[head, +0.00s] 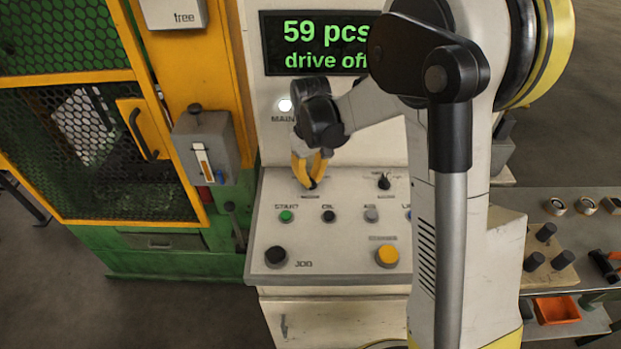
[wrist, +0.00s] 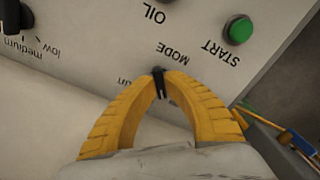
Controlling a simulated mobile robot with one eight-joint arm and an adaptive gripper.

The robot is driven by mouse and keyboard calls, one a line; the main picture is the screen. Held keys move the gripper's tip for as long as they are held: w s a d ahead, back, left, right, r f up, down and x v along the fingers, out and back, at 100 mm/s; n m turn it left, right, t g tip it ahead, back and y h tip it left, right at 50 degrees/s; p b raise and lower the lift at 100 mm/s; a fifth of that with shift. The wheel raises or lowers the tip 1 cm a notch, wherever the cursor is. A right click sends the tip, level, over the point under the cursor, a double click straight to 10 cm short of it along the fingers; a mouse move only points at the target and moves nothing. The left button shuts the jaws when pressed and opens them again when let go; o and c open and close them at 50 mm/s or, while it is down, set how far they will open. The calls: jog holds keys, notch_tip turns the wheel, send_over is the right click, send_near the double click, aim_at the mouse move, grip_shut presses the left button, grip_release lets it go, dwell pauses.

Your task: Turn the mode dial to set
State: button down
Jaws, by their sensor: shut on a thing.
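My gripper (head: 312,176) has yellow fingers and is at the upper left of the sloped control panel (head: 335,232). Its fingertips are closed around the small black mode dial (wrist: 159,84). In the wrist view my gripper (wrist: 159,76) holds the dial between both tips, beside the printed word MODE. Part of another label, ending in "un", shows left of the fingers. The other dial markings are hidden by the fingers, so I cannot read the dial's setting.
The green START button (head: 286,216), black OIL button (head: 328,216) and second black dial (head: 384,182) are close by. A large black button (head: 276,256) and yellow button (head: 387,256) sit lower. The display (head: 318,45) reads "59 pcs" and "drive off", its end covered by my arm.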

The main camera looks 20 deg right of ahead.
aim_at(311, 180)
jog(key=shift+n, duration=0.6)
jog(key=c, duration=1.5)
grip_release()
notch_tip(311, 180, up, 12)
jog(key=shift+r, duration=0.1)
